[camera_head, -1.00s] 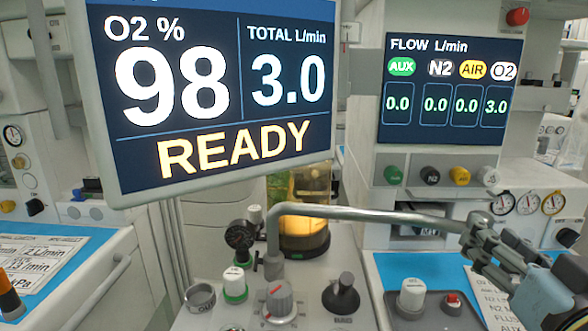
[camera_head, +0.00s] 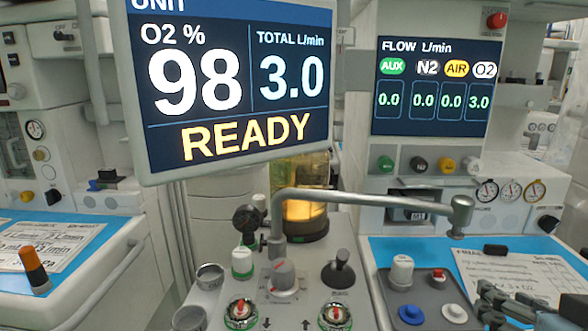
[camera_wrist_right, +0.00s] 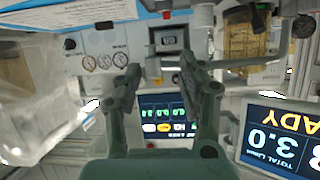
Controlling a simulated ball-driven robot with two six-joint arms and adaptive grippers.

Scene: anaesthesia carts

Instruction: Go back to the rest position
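My right gripper (camera_head: 490,305) is at the lower right of the head view, low over the blue-topped counter, only partly in frame. In the right wrist view my right gripper (camera_wrist_right: 160,80) shows two dark green fingers spread apart with nothing between them. The flow screen (camera_wrist_right: 168,115) lies beyond the fingers, upside down in that view. My left gripper is in neither current view. The grey bent pipe (camera_head: 370,196) with its end knob (camera_head: 461,215) stands clear of my right gripper in the head view.
A large monitor (camera_head: 240,165) reading READY hangs at the upper left. The console (camera_head: 212,250) below carries several knobs. A grey tray (camera_head: 430,290) with a white knob and buttons sits beside my right gripper. A glass vaporiser (camera_head: 300,185) stands behind the pipe.

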